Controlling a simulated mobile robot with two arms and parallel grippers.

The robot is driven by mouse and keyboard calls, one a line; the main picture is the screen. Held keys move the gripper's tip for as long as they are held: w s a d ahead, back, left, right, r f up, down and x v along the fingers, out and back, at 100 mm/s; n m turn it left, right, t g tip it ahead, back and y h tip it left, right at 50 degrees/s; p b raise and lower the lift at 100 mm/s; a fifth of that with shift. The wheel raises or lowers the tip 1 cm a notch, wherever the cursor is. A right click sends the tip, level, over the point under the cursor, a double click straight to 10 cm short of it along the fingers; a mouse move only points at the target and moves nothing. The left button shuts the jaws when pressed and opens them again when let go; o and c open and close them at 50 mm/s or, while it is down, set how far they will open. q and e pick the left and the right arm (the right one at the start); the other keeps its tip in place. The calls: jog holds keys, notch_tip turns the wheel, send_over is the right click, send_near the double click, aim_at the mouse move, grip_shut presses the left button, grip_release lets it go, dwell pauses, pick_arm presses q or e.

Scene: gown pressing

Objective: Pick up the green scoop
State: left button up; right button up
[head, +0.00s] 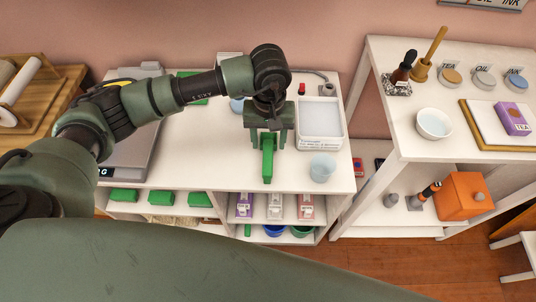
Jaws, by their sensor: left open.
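The bright green scoop (267,160) is at the front middle of the white counter, its long part pointing toward the front edge. My left gripper (269,143) comes down from above over the scoop's far end. Its two dark green fingers are open, one on each side of the scoop. The gripper hides that far end, and I cannot tell whether the fingers touch it. My right gripper is not in view.
A clear cup (322,168) and a white tray (320,122) stand to the right of the scoop. Shelves below hold green blocks (161,198) and labelled boxes (275,206). A white shelf unit (385,60) stands right.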

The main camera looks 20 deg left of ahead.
aim_at(268, 151)
pick_arm(q)
jog(key=f, duration=0.2)
jog(key=f+p, duration=0.1)
jog(key=f, duration=0.3)
jog(key=shift+s, duration=0.25)
grip_shut()
